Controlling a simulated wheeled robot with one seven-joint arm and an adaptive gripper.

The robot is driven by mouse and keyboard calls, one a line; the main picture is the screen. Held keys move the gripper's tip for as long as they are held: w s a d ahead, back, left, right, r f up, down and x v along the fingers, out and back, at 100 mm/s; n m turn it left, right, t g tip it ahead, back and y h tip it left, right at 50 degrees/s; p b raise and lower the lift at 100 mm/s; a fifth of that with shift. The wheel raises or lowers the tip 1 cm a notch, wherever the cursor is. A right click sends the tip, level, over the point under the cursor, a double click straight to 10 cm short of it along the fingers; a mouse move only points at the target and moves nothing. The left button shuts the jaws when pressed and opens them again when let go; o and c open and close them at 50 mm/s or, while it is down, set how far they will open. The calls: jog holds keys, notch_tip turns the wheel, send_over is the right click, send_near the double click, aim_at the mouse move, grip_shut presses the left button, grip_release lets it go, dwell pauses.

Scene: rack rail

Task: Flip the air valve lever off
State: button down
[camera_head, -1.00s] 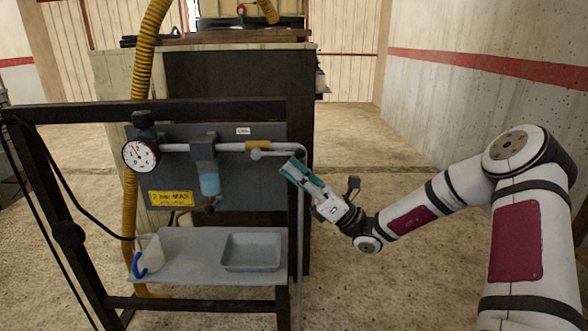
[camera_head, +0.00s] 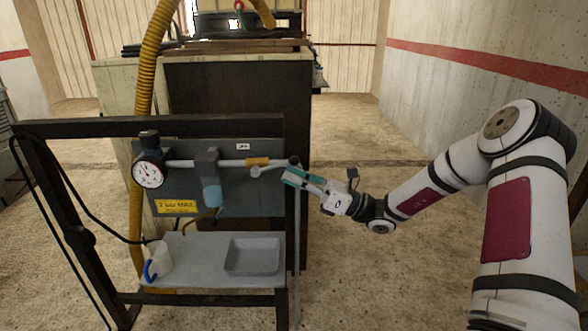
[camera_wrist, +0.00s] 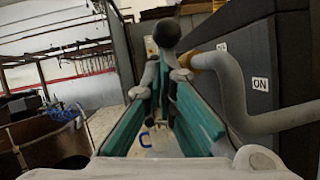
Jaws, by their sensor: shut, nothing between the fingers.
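The air valve has an orange-yellow fitting (camera_head: 257,161) on the grey pipe along the panel. My gripper (camera_head: 287,177) is at the right end of the pipe, pointing left, near the lever. Its teal fingers (camera_wrist: 160,88) are shut and hold nothing. Whether they touch the lever is unclear.
An ON label (camera_wrist: 261,84) is on the panel, and a small label (camera_head: 242,146) sits above the pipe. A gauge (camera_head: 148,174) and blue-bowled filter (camera_head: 212,192) are further left. Below, a shelf (camera_head: 205,272) carries a grey tray (camera_head: 252,272) and white cup (camera_head: 159,258).

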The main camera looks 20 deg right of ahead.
aim_at(293, 163)
notch_tip(293, 163, up, 4)
jog(key=g+h+p, duration=0.1)
jog(key=p, duration=0.2)
jog(key=g+h+p, duration=0.1)
jog(key=h+p, duration=0.1)
jog(key=p, duration=0.2)
jog(key=shift+a+n+h+p, duration=0.15)
jog(key=shift+n+h+p, duration=0.15)
jog(key=shift+n, duration=0.1)
jog(key=w+a+r+g+h+p, duration=0.1)
jog(key=a+r+g+h+p, duration=0.2)
jog(key=h+p, duration=0.5)
jog(key=shift+w+a+r+n+g+p, duration=0.35)
jog(key=shift+a+r+p, duration=0.2)
jog(key=shift+a+r, duration=0.5)
jog(key=shift+d+r, duration=0.1)
jog(key=shift+r, duration=0.05)
jog(key=shift+d, duration=0.1)
